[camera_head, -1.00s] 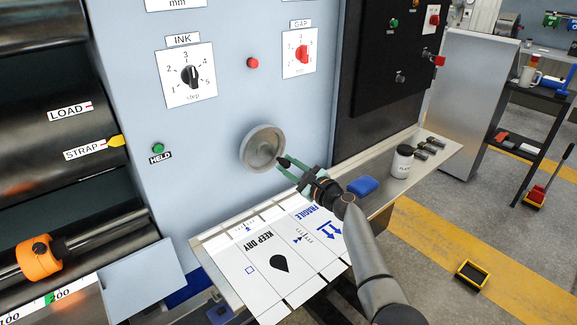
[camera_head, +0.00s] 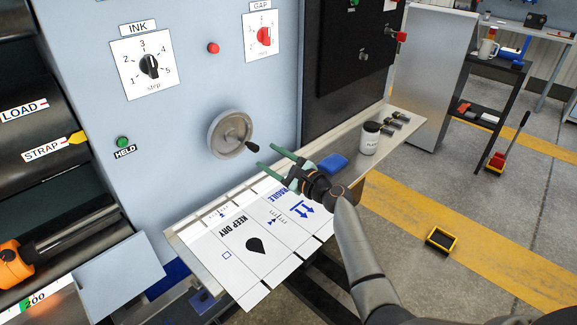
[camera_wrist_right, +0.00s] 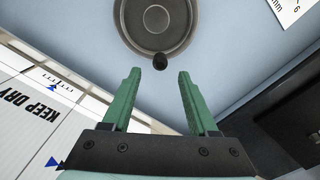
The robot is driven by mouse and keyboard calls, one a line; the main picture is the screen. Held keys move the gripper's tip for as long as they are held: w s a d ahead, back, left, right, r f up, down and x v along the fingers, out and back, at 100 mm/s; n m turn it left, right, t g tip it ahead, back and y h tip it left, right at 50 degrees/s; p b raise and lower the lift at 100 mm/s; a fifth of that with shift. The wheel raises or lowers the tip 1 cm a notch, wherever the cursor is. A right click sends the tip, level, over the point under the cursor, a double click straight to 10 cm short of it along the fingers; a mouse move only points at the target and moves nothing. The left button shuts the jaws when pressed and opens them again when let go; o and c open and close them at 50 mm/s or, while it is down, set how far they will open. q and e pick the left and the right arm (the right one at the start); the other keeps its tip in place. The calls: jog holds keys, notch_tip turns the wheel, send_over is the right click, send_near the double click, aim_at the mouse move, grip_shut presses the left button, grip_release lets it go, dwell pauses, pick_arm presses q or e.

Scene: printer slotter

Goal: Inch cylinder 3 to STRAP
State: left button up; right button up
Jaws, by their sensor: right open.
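The grey handwheel (camera_head: 229,135) is on the pale blue panel, with a black crank knob (camera_head: 252,147) at its lower right. My right gripper (camera_head: 267,157) is open, its green fingers pointing at the knob and apart from it. In the right wrist view the knob (camera_wrist_right: 159,61) sits just beyond and between the open fingertips (camera_wrist_right: 159,74). The STRAP label (camera_head: 44,149) is on the dark cylinder at left, level with a yellow pointer (camera_head: 76,138). The LOAD label (camera_head: 23,108) is above it. A green HELD button (camera_head: 123,142) is on the panel.
A sloped board (camera_head: 205,262) with a printed KEEP DRY sheet lies below the handwheel. A blue block (camera_head: 332,163) and a white jar (camera_head: 369,138) stand on the shelf beyond my right gripper. The INK dial (camera_head: 148,66) and a red button (camera_head: 213,48) are above.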

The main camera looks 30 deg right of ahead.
jog(key=v, duration=0.6)
jog(key=shift+s, duration=0.35)
jog(key=shift+d, duration=0.1)
